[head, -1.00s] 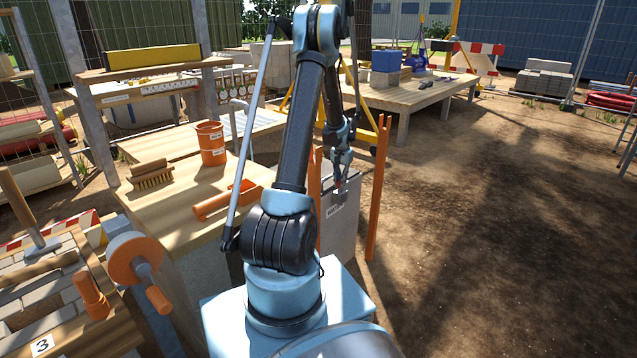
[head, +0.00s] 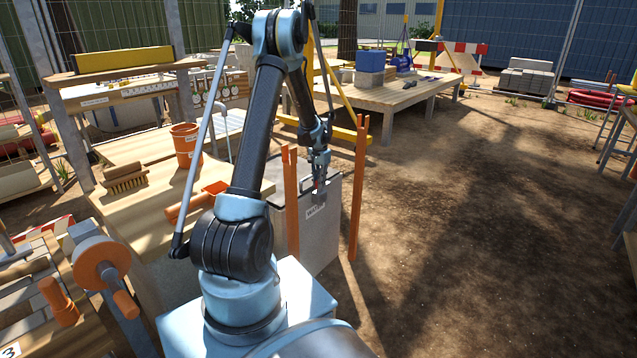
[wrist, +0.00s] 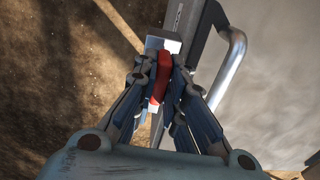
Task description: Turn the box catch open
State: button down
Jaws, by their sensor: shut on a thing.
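The grey box (head: 323,232) stands on the ground with a pale label on its front, between two orange posts. My gripper (head: 320,182) is at the top front edge of the box and points down. In the wrist view my gripper (wrist: 160,88) is shut on the red catch (wrist: 161,78), which lies between its fingers. A pale metal plate (wrist: 163,44) shows behind the catch. The fingers hide part of the catch, and in the head view it is too small to make out clearly.
A curved metal handle (wrist: 230,70) is close to the right of the fingers. Orange posts (head: 291,205) and (head: 358,190) flank the box. A wooden bench (head: 115,205) with a brush and an orange bucket (head: 185,146) is on the left. Open dirt lies right.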

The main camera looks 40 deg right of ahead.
jog(key=c, duration=1.6)
grip_release()
jog(key=shift+w, duration=0.45)
jog(key=shift+c, duration=0.2)
jog(key=shift+s, duration=0.15)
jog(key=shift+s+r, duration=0.1)
notch_tip(320, 180, up, 12)
